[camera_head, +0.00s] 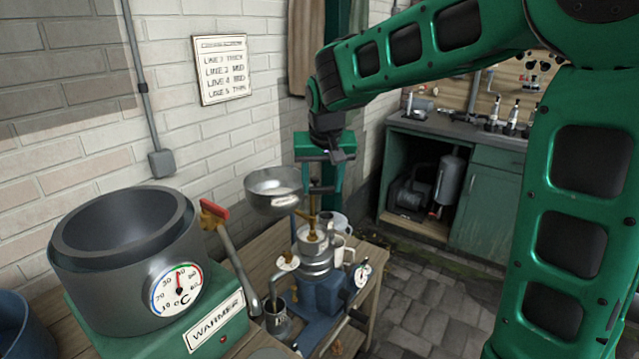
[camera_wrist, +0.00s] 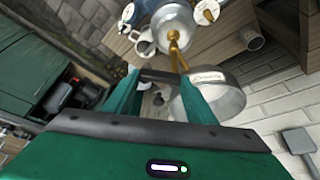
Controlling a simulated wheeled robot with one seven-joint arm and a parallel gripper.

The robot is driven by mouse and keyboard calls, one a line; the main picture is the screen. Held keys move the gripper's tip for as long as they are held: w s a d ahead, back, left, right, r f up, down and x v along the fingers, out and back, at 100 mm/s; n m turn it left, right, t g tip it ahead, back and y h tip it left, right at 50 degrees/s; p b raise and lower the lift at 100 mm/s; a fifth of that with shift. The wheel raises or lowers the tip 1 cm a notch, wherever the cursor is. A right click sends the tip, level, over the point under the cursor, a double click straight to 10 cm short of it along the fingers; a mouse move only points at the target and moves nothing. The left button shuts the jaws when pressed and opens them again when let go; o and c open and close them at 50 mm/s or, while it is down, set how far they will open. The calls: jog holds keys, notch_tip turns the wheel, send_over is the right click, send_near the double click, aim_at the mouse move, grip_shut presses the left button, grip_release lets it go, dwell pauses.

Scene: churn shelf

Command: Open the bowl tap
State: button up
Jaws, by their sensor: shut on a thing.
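The metal bowl (camera_head: 272,190) stands raised above the wooden bench, and it also shows in the wrist view (camera_wrist: 222,98). The brass bowl tap (camera_head: 311,218) is beside the bowl and above the metal separator body. In the wrist view, the brass tap (camera_wrist: 176,50) runs up to my fingertips. My gripper (camera_head: 323,190) points down just right of the bowl. In the wrist view, my gripper (camera_wrist: 160,77) is shut on the tap's handle, a dark bar across the fingertips. The exact contact is partly hidden.
A grey warmer pot (camera_head: 125,250) with a dial stands at the front left. A red-ended lever (camera_head: 230,250) rises beside it. A metal jug (camera_head: 343,252) stands by the separator. A green cabinet (camera_head: 485,205) is at the back right, with open paved floor before it.

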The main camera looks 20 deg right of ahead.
jog(key=m, duration=0.1)
jog(key=m+h, duration=0.1)
jog(key=m, duration=0.1)
jog(key=shift+s+a+m, duration=0.3)
jog(key=shift+s+a, duration=0.05)
jog(key=m, duration=0.1)
jog(key=m+g+h, duration=0.1)
jog(key=m, duration=0.2)
jog(key=shift+s+a+g+h, duration=0.2)
jog(key=shift+a+g+h, duration=0.1)
jog(key=shift+m, duration=0.3)
jog(key=o, duration=1.1)
jog(key=v, duration=1)
jog(key=shift+a+r, duration=0.15)
jog(key=shift+r, duration=0.15)
